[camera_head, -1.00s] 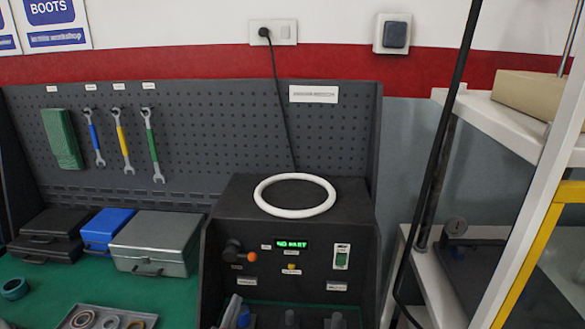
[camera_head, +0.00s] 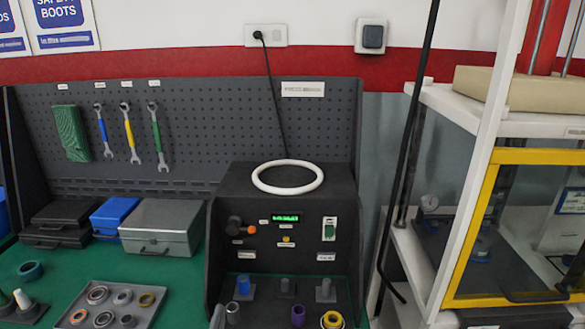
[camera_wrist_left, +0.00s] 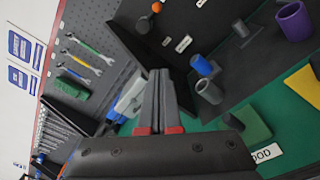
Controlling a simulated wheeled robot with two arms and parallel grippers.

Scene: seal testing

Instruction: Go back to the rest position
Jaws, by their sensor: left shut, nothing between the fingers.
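My left gripper (camera_wrist_left: 160,76) shows in the left wrist view with its two grey fingers together and nothing between them. My right gripper is in neither view.
The black test machine (camera_head: 230,205) has a white ring (camera_head: 257,184) on top and several posts and cylinders in front. A tray of seals (camera_head: 75,318) lies on the green bench (camera_head: 60,264). A white shelf frame (camera_head: 468,190) stands at right.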

